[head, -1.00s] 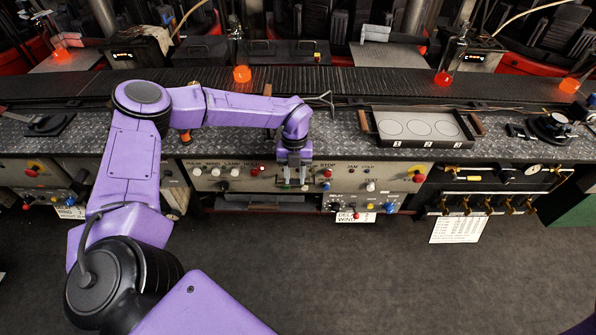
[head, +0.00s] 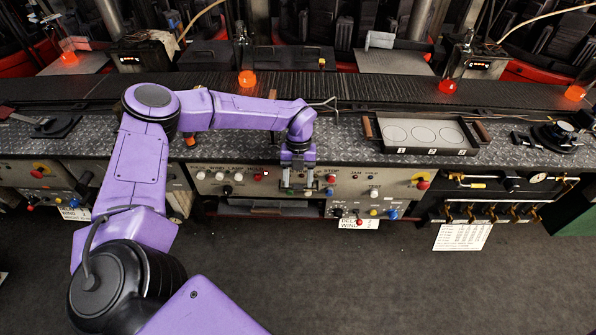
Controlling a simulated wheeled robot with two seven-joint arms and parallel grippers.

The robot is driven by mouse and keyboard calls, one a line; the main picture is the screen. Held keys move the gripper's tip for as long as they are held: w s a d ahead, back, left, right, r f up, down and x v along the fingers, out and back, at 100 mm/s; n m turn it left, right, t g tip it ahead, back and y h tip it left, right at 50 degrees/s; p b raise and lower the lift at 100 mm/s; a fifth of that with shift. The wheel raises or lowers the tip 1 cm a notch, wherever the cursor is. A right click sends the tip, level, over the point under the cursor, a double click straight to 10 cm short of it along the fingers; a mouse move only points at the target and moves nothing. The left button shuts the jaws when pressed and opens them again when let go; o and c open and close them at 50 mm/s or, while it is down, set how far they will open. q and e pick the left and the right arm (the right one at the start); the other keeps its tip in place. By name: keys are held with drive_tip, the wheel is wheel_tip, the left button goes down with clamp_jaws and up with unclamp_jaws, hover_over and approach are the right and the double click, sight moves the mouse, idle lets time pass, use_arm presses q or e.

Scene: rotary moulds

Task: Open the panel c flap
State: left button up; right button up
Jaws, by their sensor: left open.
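My left gripper (head: 298,188) hangs pointing down in front of the middle control panel (head: 245,188), its two fingers apart with nothing seen between them. The panel is a pale plate with white knobs (head: 225,190), a red button (head: 265,172) and more buttons to the right of the fingers. I cannot make out which panel is lettered c. No flap edge shows clearly; the part of the panel behind my fingers is hidden. I cannot tell whether the fingers touch it. My right gripper is not in view.
A tray (head: 381,130) with three ovals stands on the patterned metal worktop (head: 345,148), right of my wrist. A brass-fitted black panel (head: 490,186) lies to the right. Small knobs (head: 373,212) jut out low, right of the gripper. The dark floor (head: 330,280) in front is clear.

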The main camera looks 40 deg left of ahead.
use_arm(q)
drive_tip(key=b+v, duration=0.2)
drive_tip(key=v, duration=0.8)
drive_tip(key=shift+a+r, duration=0.1)
drive_tip(key=shift+a, duration=0.1)
